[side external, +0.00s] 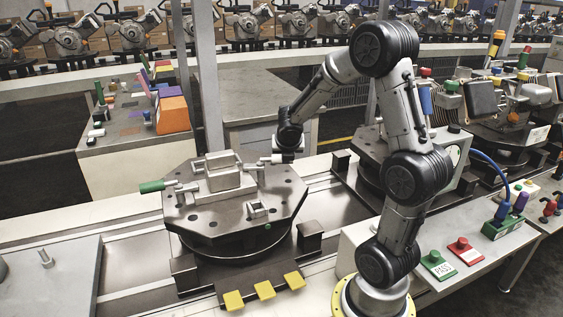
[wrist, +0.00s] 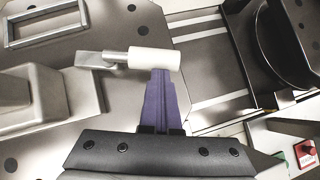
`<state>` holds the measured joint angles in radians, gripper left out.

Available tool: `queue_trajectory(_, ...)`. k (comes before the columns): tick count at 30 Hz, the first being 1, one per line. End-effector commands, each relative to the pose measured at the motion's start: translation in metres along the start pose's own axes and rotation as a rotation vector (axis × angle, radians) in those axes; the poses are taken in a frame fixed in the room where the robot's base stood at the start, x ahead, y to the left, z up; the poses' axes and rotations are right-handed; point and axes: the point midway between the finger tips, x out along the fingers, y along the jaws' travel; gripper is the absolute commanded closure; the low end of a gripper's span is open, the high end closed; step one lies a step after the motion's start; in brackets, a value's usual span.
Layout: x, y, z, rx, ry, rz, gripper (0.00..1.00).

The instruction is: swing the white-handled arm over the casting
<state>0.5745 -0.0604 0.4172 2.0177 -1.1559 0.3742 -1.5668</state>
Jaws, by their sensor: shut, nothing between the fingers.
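The casting (side external: 222,178) is a grey metal block with a box-like top, sitting on the dark octagonal fixture plate (side external: 285,195). The white-handled arm (side external: 270,160) is at the plate's right side, its handle pointing right, away from the casting. In the wrist view, its white handle (wrist: 155,62) lies across the fingertips, on a short grey lever. My gripper (side external: 285,156) is at the handle's outer end; in the wrist view my purple fingers (wrist: 162,75) are shut together with nothing between them. They are at or touching the handle's side; I cannot tell which.
A green-handled arm (side external: 153,186) sticks out at the plate's left. A small metal bracket (side external: 257,209) stands on its front part. Yellow pads (side external: 265,290) lie along the front. A second fixture (side external: 370,160) stands to the right, beyond a rail gap.

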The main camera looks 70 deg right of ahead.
Motion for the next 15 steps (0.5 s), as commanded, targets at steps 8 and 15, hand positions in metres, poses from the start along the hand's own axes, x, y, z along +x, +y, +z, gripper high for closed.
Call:
queue_trajectory(8, 0.011, -0.006, 0.013, 0.004, 0.001, -0.006, 1.0)
queue_trajectory(15, 0.017, -0.008, 0.019, 0.005, 0.001, -0.006, 1.0)
